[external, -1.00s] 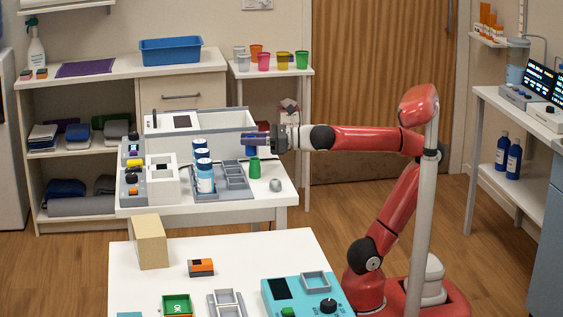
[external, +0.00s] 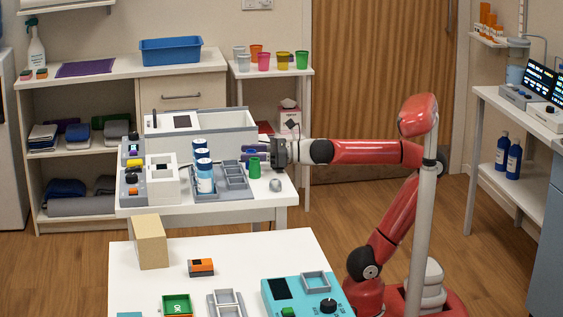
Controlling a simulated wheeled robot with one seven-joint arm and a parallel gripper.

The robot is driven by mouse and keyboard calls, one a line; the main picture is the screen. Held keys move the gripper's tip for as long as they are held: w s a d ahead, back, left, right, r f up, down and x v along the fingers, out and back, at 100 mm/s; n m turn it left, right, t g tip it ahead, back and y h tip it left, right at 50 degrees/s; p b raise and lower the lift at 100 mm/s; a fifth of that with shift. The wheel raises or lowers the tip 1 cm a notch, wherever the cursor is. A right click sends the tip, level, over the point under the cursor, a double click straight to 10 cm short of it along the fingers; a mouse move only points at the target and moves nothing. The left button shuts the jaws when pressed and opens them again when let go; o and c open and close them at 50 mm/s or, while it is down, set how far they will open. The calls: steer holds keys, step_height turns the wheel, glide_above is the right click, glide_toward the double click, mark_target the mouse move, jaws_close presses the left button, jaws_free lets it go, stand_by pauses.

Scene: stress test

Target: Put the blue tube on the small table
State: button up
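A small dark blue shape (external: 246,156), which looks like the blue tube, is at my gripper's fingers, partly hidden behind a green cup. My gripper (external: 260,155) reaches in from the right, low over the right end of the white middle table (external: 262,205). The fingers are too small and too covered to show whether they are open or shut on the tube. I cannot tell whether the tube touches the tabletop. A small white table (external: 306,73) with coloured cups stands farther back.
The green cup (external: 254,168) and a small grey knob (external: 275,185) are close to my gripper. A grey rack (external: 225,190), blue-capped white bottles (external: 204,175) and a large white box (external: 215,135) crowd the left. The middle table's front right corner is bare.

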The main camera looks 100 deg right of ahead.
steer(key=shift+s+r+p, duration=0.2)
steer(key=shift+r+p, duration=0.1)
steer(key=s+a+p, duration=0.2)
steer(key=s+p, duration=0.1)
steer(key=s, duration=0.8)
steer(key=shift+s+f+p, duration=0.15)
steer(key=shift+s+p, duration=0.1)
steer(key=shift+p, duration=0.05)
